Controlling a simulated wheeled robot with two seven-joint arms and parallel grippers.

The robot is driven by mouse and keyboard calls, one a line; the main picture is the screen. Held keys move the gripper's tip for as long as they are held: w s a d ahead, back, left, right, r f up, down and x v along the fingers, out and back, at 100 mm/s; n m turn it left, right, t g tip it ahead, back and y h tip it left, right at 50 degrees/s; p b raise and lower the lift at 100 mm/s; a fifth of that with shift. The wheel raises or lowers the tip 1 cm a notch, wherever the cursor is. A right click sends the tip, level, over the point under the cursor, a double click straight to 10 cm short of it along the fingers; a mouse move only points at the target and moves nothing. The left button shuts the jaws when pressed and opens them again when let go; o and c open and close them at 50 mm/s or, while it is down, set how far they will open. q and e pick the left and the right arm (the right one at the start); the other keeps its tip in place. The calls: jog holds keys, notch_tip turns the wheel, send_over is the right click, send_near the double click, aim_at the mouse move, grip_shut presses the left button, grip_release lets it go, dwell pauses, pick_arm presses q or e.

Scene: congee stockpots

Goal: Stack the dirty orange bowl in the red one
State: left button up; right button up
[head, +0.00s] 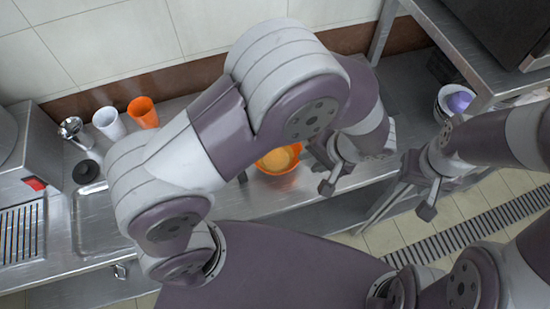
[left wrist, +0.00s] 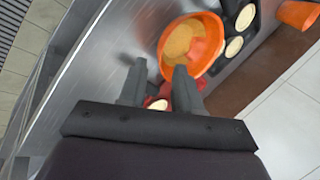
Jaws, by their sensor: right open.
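The orange bowl (head: 284,169) has a yellowish residue inside and sits on the steel counter, partly hidden by my left arm in the head view. It also shows in the left wrist view (left wrist: 209,59), just beyond my left fingertips. A red thing (left wrist: 165,89), probably the red bowl, shows only in part between and behind the left fingers; the head view does not show it. My left gripper (head: 328,169) has its fingers apart, beside the orange bowl. One finger overlaps the bowl's rim in the wrist view; contact is unclear. My right gripper (head: 417,190) is open and empty, off to the right.
A white cup (head: 108,123) and an orange cup (head: 143,113) stand at the back left. A black tray with round pale things (left wrist: 248,38) lies beside the orange bowl. Bowls, one purple (head: 460,102), stand at the right. A sink (head: 92,222) is at left.

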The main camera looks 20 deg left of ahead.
aim_at(297, 163)
pick_arm(q)
jog(key=x, duration=0.2)
jog(key=p+x, duration=0.1)
jog(key=x, duration=0.2)
jog(key=shift+w+a+f, duration=0.25)
jog(key=shift+w+f, duration=0.05)
jog(key=shift+a+f, duration=0.1)
jog(key=shift+a, duration=0.05)
grip_shut()
dwell(0.9)
